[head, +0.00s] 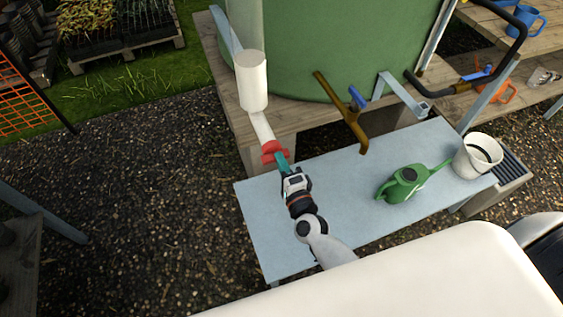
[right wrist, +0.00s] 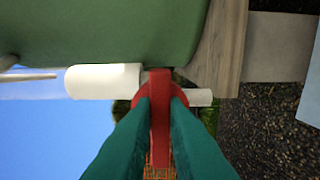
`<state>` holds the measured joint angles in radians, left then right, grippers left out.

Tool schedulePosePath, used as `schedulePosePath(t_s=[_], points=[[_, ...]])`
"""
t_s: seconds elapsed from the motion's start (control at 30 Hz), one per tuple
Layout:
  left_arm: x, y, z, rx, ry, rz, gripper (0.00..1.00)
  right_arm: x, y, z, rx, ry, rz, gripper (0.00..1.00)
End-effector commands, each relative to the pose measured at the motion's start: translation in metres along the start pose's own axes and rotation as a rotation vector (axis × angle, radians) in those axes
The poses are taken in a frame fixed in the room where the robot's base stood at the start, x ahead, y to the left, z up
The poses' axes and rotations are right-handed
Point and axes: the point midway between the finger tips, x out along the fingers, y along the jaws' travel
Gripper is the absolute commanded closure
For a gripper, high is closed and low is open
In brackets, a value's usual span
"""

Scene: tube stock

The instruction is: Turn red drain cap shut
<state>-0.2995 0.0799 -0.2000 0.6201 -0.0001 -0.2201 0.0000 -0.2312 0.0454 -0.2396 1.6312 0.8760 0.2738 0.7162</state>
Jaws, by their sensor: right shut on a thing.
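The red drain cap (head: 274,152) sits at the lower end of a white pipe (head: 261,127) beside the green tank. In the right wrist view the cap (right wrist: 160,85) shows as a red disc with a flat bar across it. My right gripper (head: 283,163) reaches up to the cap, and its teal fingers are shut on the cap's bar, one on each side. In the right wrist view the fingers (right wrist: 160,130) hide the cap's lower sides. My left gripper is not in view.
A large green tank (head: 320,45) stands on a wooden platform. A pale table (head: 335,190) below holds a green watering can (head: 403,183). A white bucket (head: 476,157) stands at its right end. A brass tap (head: 345,112) with a blue handle juts out right of my gripper.

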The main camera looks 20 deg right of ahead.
Motion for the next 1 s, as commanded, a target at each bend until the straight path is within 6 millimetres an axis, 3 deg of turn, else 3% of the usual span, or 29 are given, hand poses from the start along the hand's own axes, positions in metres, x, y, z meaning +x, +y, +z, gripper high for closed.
schedulePosePath(t_s=[0.13, 0.17, 0.3, 0.67, 1.0], points=[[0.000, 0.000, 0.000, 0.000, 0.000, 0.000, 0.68, -0.001, -0.001, 0.000, 0.004, 0.000, -0.003, 1.00], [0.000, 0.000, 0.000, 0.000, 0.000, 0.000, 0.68, -0.001, -0.001, 0.000, 0.004, 0.000, -0.003, 0.84], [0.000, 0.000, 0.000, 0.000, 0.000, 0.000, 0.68, 0.000, -0.001, 0.000, 0.003, 0.000, -0.002, 0.65], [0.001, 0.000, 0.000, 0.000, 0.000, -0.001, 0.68, -0.007, -0.001, 0.000, 0.001, 0.000, -0.002, 0.65], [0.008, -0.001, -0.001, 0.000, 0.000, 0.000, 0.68, -0.074, -0.003, 0.000, 0.000, 0.001, -0.005, 0.65]])
